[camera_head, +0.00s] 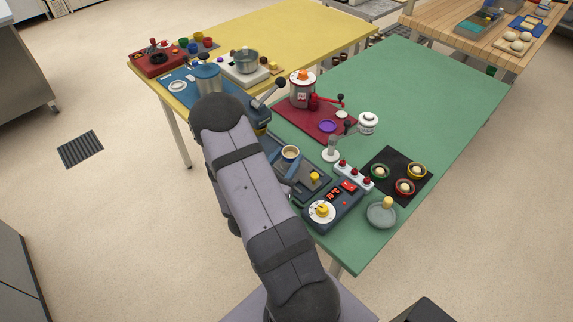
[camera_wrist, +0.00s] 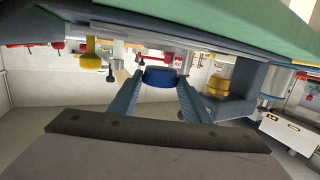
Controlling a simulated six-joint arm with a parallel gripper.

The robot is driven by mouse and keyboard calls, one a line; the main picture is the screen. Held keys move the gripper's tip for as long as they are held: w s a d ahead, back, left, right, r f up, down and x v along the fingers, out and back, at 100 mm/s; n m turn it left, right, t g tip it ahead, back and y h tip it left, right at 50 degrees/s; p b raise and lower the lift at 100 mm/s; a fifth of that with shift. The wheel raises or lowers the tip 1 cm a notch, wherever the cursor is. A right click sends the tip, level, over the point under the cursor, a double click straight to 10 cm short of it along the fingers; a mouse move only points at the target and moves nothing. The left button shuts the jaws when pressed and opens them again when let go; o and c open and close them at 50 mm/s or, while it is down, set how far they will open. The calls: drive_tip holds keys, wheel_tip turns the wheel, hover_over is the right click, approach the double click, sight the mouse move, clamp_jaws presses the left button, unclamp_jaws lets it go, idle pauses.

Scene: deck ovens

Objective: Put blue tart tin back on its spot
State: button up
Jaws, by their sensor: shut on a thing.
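In the wrist view, a blue tart tin (camera_wrist: 160,77) sits between the tips of my gripper (camera_wrist: 157,80), which is shut on it. The tin is held clear of other surfaces as far as I can see. A black mat (camera_head: 393,160) lies on the green table, holding a green tin (camera_head: 380,172), a yellow tin (camera_head: 417,170) and a red tin (camera_head: 404,188), each with a pale filling. The far part of this mat is bare.
A control panel (camera_head: 337,207) with a white dial plate, a grey dish (camera_head: 381,213) and a lamp-like white-topped stand (camera_head: 331,151) stand near the mat. A red tray (camera_head: 307,118) holds a pot. The far right of the green table (camera_head: 440,95) is clear.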

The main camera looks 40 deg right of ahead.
sight(286, 170)
drive_tip(key=shift+f, duration=1.4)
drive_tip(key=o, duration=1.1)
drive_tip(key=shift+f, duration=0.15)
drive_tip(key=shift+f, duration=0.15)
drive_tip(key=b+v, duration=0.2)
drive_tip(key=v, duration=0.4)
drive_tip(key=shift+w+f, duration=0.1)
drive_tip(key=shift+o, duration=0.5)
drive_tip(key=shift+s+a+r+b, duration=0.2)
drive_tip(key=shift+s+a+b, duration=0.1)
drive_tip(key=shift+a, duration=0.3)
